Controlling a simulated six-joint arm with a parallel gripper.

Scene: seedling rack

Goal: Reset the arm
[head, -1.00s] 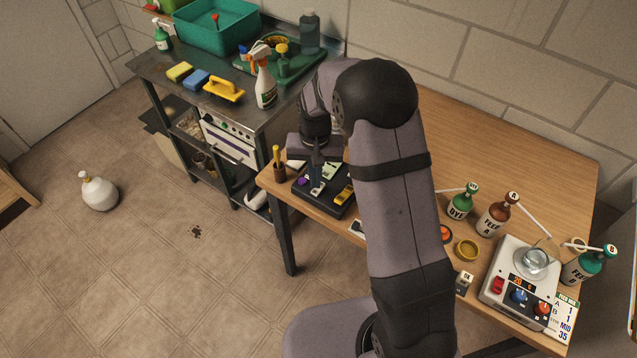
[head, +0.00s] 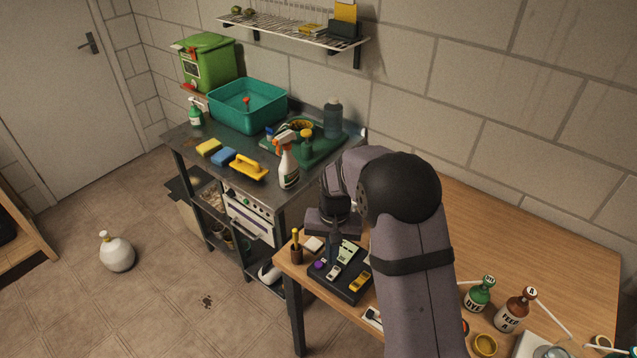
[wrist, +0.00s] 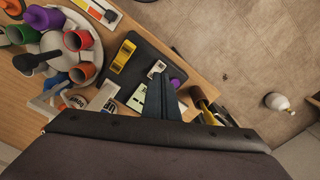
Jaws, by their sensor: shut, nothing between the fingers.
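My gripper (head: 334,240) hangs at the left end of the wooden table (head: 520,232), above a dark tray (head: 347,292) with small items on it. In the wrist view its fingers (wrist: 162,97) are together with nothing between them, over the same tray (wrist: 138,52). On the tray are a yellow item (wrist: 124,56), a small grey-white item (wrist: 157,69), a pale green piece (wrist: 137,98) and a purple round item (wrist: 175,84). My fingertips appear close to the tray items; I cannot tell whether they touch. My arm hides part of the table.
Bottles (head: 480,294) stand on the right of the table. A metal bench (head: 215,178) with a teal tub (head: 247,104) and spray bottle (head: 288,165) stands left. The wrist view shows a round rack (wrist: 84,70) of coloured tubes.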

